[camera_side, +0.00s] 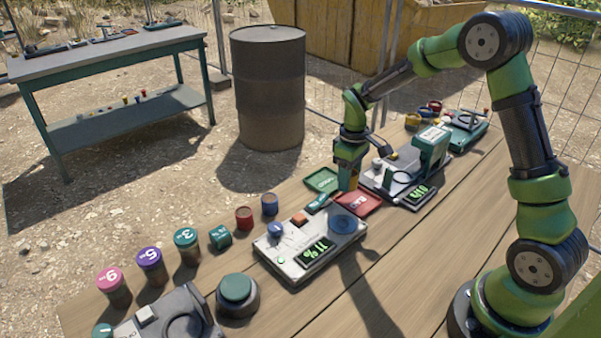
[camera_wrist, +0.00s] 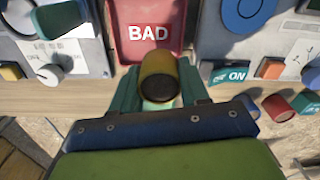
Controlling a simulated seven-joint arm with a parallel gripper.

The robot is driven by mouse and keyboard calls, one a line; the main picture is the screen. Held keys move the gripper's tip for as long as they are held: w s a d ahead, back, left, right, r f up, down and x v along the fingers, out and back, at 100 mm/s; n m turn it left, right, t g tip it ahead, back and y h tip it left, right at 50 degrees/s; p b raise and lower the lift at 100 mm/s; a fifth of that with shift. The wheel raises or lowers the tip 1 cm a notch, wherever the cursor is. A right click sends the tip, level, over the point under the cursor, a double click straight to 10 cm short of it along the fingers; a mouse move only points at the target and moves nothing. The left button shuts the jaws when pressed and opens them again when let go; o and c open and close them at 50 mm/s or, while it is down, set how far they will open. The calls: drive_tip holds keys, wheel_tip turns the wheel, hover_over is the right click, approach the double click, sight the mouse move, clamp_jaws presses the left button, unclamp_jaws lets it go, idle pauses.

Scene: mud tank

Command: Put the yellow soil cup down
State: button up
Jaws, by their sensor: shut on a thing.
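The yellow soil cup (camera_side: 347,181) hangs upright under my gripper (camera_side: 350,160) in the side view. In the wrist view the yellow cup (camera_wrist: 160,78) sits between the two green fingers of my gripper (camera_wrist: 158,92), which are shut on it. The red tray (camera_side: 365,203), marked BAD in the wrist view (camera_wrist: 148,12), lies just beyond the cup there. The green tray (camera_side: 318,178) is just left of the cup in the side view. I cannot tell whether the cup's bottom touches anything.
A meter box (camera_side: 292,263) reading 11% stands in front of the trays. Another device (camera_side: 395,188) with a display stands behind them. Several coloured cups, such as a red one (camera_side: 244,218), line the bench's left edge. A barrel (camera_side: 268,100) stands beyond the bench.

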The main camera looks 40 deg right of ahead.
hover_over(325, 182)
drive_tip(key=shift+f, duration=2.15)
drive_tip(key=shift+f, duration=0.15)
drive_tip(key=o, duration=0.9)
